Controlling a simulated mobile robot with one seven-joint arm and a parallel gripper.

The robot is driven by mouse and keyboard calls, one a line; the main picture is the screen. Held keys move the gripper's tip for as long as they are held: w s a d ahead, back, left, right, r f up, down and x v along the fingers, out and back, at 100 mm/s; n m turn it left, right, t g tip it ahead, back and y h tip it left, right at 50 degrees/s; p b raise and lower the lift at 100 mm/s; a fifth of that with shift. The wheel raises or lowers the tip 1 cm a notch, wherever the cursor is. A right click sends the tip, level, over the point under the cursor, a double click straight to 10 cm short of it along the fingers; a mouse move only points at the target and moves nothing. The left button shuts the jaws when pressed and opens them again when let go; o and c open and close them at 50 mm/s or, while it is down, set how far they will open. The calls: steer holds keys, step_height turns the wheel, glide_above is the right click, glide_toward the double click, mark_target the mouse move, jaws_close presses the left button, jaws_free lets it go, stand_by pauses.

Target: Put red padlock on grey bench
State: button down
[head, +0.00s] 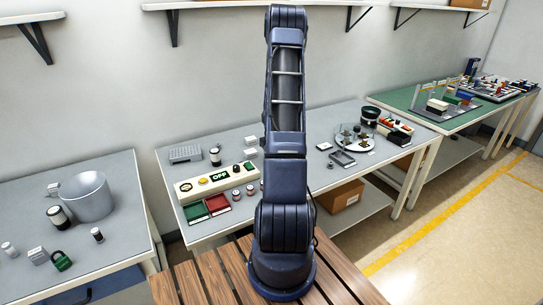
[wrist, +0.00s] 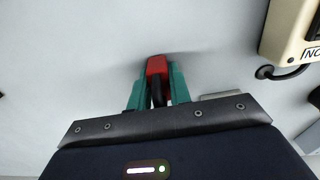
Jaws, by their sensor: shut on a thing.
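In the wrist view, my gripper (wrist: 157,88) has green fingers, shut on the red padlock (wrist: 157,65). The padlock's dark shackle lies between the fingers and its red body points away from me. Behind it is a pale grey surface (wrist: 70,50) with a soft shadow near the padlock; I cannot tell whether they touch. In the head view, my arm hides both the gripper and the red padlock. Two grey-topped benches show there: a middle one (head: 243,218) and a left one (head: 105,245).
A cream control box (wrist: 290,30) with a cable is at the wrist view's upper right. In the head view, a cream OFF box (head: 190,188), red and green trays (head: 217,205) and small parts crowd the middle bench. A green padlock (head: 62,261) and metal bowl (head: 88,197) stand on the left bench.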

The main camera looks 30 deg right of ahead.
steer(key=c, duration=1.3)
jaws_free()
step_height(320, 180, up, 12)
steer(key=shift+r, duration=0.1)
steer(key=s+a+r+t, duration=0.1)
steer(key=s+a+r, duration=0.3)
steer(key=a+r, duration=0.25)
steer(key=s+a+r+h, duration=0.1)
steer(key=s+a+r, duration=0.35)
steer(key=r, duration=0.25)
steer(key=s+a+r+t, duration=0.1)
steer(key=s+a+r, duration=0.2)
steer(key=a+r, duration=0.4)
steer(key=s+a+r+t, duration=0.1)
steer(key=s+a+r, duration=0.1)
steer(key=s, duration=0.5)
steer(key=s+a+r, duration=0.2)
steer(key=s+a, duration=0.3)
steer(key=s, duration=0.2)
steer(key=s+a+r+t+y, duration=0.1)
steer(key=s+a+r, duration=0.1)
steer(key=s+a, duration=0.2)
steer(key=shift+s+r+t, duration=0.15)
steer(key=shift+s+t, duration=0.15)
steer(key=shift+s, duration=1.25)
